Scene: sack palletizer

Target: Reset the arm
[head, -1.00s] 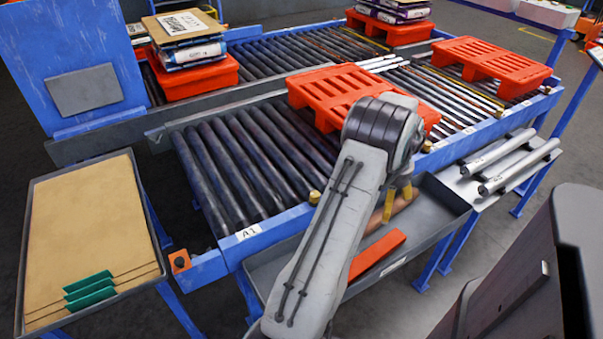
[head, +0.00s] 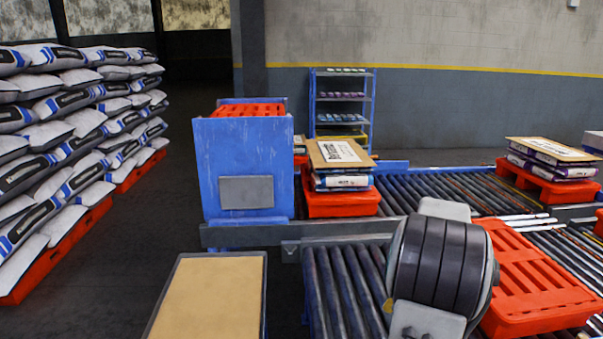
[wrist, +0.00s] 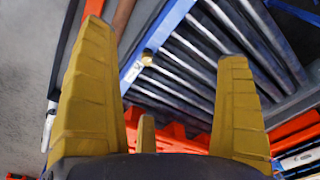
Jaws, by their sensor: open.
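My gripper (wrist: 162,85) shows in the wrist view with its yellow fingers spread apart and nothing between them. It is over the roller conveyor (wrist: 180,90), with an edge of an orange pallet behind the fingers. In the head view my arm rises at the lower right, in front of the roller conveyor (head: 345,285) and beside an empty orange pallet (head: 535,280). My fingers are hidden in that view.
A blue cabinet (head: 240,165) stands behind the conveyor. Stacked sacks on orange pallets (head: 345,205) sit on the rollers. A tan-topped tray (head: 210,295) is at the front. A tall sack pile (head: 70,130) is at left, with open floor beside it.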

